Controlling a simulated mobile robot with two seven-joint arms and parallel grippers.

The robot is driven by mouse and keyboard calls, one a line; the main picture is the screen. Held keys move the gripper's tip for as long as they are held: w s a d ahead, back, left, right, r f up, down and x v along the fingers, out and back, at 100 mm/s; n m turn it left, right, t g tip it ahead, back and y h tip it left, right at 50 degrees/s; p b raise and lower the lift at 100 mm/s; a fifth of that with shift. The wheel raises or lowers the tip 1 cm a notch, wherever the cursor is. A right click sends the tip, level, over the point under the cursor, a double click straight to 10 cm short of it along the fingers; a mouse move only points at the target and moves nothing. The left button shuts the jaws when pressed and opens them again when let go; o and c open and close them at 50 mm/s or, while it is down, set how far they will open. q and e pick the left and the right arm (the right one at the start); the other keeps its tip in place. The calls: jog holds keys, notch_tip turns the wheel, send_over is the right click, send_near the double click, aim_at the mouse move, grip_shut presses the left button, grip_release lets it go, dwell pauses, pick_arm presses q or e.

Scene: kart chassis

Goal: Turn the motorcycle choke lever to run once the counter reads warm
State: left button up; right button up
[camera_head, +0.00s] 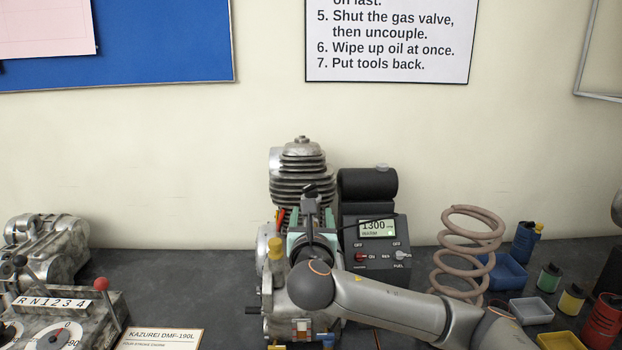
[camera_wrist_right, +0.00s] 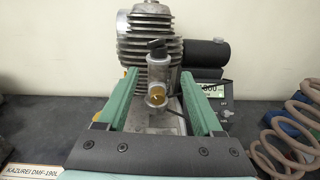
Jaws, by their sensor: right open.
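The engine (camera_head: 300,165) stands against the wall with a finned cylinder (camera_wrist_right: 150,32). A metal carburettor body (camera_wrist_right: 157,72) with a brass-coloured round part is in front of it in the right wrist view. A small black lever (camera_wrist_right: 157,47), apparently the choke lever, sits on top of it. My right gripper (camera_wrist_right: 160,82) is open, its green fingers on either side of the carburettor with gaps visible. In the head view my right gripper (camera_head: 311,226) partly hides the carburettor. The counter (camera_head: 378,228) shows 1300; its smaller line is unreadable. My left gripper is out of view.
A control box (camera_head: 378,262) with red and white switches stands right of the engine, below a black cylinder (camera_head: 368,184). A gearbox (camera_head: 45,250) and lever unit (camera_head: 60,315) are at left.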

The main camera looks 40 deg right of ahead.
aim_at(311, 193)
jog(key=shift+n, duration=0.6)
jog(key=x, duration=0.7)
jog(key=r+p+x, duration=0.1)
jog(key=x, duration=0.3)
jog(key=shift+w+d, duration=0.15)
jog(key=shift+w, duration=0.15)
jog(key=shift+r, duration=0.1)
grip_shut()
